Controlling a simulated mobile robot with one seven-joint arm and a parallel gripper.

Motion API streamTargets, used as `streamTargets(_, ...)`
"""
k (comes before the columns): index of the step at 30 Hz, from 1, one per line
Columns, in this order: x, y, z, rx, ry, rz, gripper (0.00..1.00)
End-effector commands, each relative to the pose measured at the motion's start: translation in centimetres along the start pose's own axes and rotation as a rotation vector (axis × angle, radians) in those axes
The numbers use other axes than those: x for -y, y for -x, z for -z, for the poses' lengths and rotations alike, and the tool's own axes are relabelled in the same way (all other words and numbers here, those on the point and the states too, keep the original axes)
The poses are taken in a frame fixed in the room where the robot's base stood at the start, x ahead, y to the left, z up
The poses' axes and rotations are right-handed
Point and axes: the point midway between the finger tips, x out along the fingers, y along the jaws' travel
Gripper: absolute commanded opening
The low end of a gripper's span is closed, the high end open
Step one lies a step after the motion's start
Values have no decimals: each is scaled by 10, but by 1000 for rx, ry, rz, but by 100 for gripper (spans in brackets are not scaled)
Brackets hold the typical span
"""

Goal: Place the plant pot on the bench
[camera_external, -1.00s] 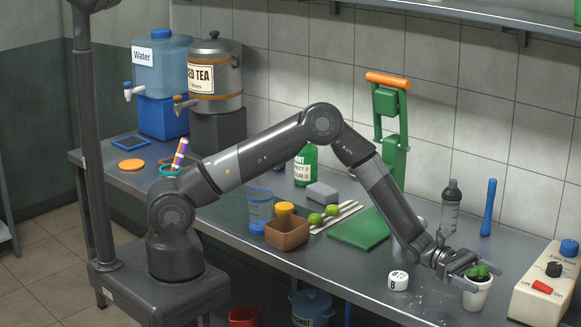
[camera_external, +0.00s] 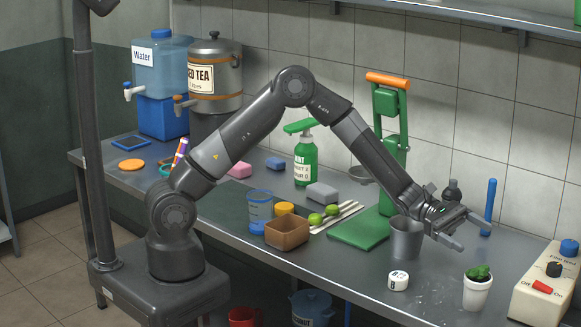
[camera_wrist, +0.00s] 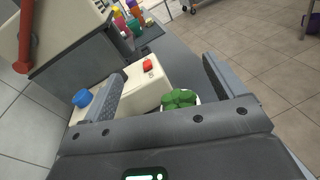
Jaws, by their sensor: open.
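The plant pot (camera_external: 477,291) is a small white pot with a green plant. It stands upright on the metal bench (camera_external: 432,284) near the right end, left of the cream control box. In the wrist view the plant (camera_wrist: 180,98) shows beyond the gripper body, partly hidden by it. My gripper (camera_external: 474,233) is open and empty, above and behind the pot and apart from it. Its two fingers also show in the wrist view (camera_wrist: 160,85), spread wide.
The cream control box (camera_external: 545,285) with a red switch and blue knob stands right of the pot. A grey metal cup (camera_external: 406,238) and a white marked block (camera_external: 398,280) stand to the left. A blue upright tool (camera_external: 490,203) and a dark-capped bottle (camera_external: 452,192) are close behind my gripper.

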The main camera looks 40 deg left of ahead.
Motion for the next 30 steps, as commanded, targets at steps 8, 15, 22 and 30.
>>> streamTargets(8,15,103,-56,-212,-405,136,88)
streamTargets(15,38,201,-84,-438,-702,252,88)
streamTargets(22,71,299,-102,-681,-932,371,88)
streamTargets(30,123,413,-119,-988,-1127,526,88)
